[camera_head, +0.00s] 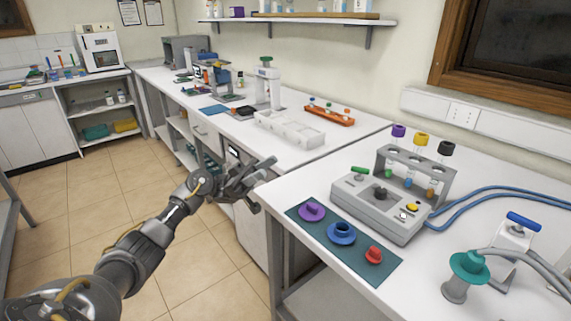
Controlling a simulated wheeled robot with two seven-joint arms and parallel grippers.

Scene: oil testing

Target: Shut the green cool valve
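A small green handle (360,171) sits at the back left corner of the grey control box (372,214) on the right-hand bench. Another green lever (265,59) tops the white apparatus (267,88) on the far bench. I cannot tell for certain which one is the cool valve. My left gripper (264,185) is beside the left edge of the right-hand bench, apart from both green handles. Its dark fingers look spread, with nothing seen between them. My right gripper is not in view.
A teal mat (389,275) holds purple, blue and red knobs in front of the box. A tube rack (446,180) stands behind the box. Blue hoses, a blue-handled valve (523,221) and a teal-topped fitting (464,273) are at right. A white tray (290,130) lies on the far bench.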

